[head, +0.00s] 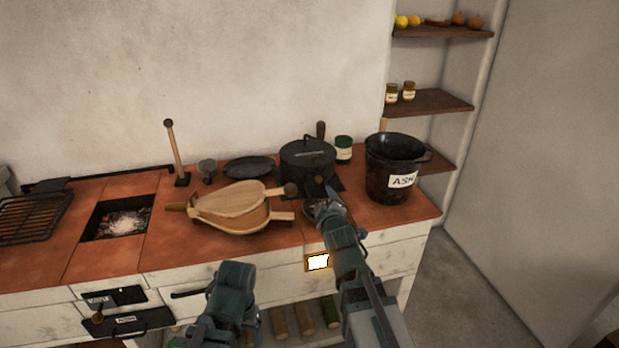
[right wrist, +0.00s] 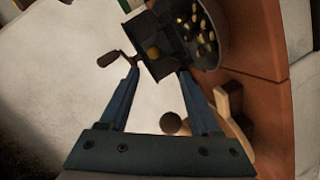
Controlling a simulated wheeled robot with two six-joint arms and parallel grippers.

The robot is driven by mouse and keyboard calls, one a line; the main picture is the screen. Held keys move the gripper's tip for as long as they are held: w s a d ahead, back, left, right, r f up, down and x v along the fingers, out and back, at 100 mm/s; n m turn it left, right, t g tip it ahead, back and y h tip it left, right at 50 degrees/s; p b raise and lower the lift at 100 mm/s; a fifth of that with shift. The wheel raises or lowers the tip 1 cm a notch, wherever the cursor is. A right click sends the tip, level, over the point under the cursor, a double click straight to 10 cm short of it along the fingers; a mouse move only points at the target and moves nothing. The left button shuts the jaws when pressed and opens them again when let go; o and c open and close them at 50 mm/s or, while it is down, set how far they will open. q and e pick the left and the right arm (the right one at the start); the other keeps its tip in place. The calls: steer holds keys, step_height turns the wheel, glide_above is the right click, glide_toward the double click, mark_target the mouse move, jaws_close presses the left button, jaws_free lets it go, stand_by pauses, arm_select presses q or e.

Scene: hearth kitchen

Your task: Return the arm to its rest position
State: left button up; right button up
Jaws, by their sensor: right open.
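My right arm reaches up from the bottom of the head view. Its gripper (head: 326,203) is over the front of the counter, just in front of the black lidded pot. In the right wrist view its two fingers (right wrist: 158,75) are spread apart. Nothing is clearly held between them; a dark square object with a brown knob (right wrist: 153,52) shows past the tips, and I cannot tell its distance.
Wooden bellows (head: 225,203) lie left of my right gripper. The black pot (head: 307,163) and a bucket marked ASH (head: 392,172) stand behind and to the right. A fire pit (head: 118,221) and grill rack (head: 32,217) are at the left. The floor (head: 470,290) at right looks clear.

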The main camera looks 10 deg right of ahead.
steer(key=s+a+r+m+g+p, duration=0.1)
steer(key=s+a+m+g+p, duration=0.1)
steer(key=s+a+g+p, duration=0.3)
steer(key=s+a+r+m+g+p, duration=0.2)
steer(key=s+a+g+p, duration=0.2)
steer(key=s+p, duration=0.4)
steer(key=s+a+r+m+g+p, duration=0.1)
steer(key=s+a+g+p, duration=0.4)
steer(key=s, duration=0.8)
steer(key=shift+s+a+r+m+g+p, duration=0.2)
steer(key=shift+s+a+m+g+p, duration=0.15)
steer(key=shift+m+g+p, duration=0.55)
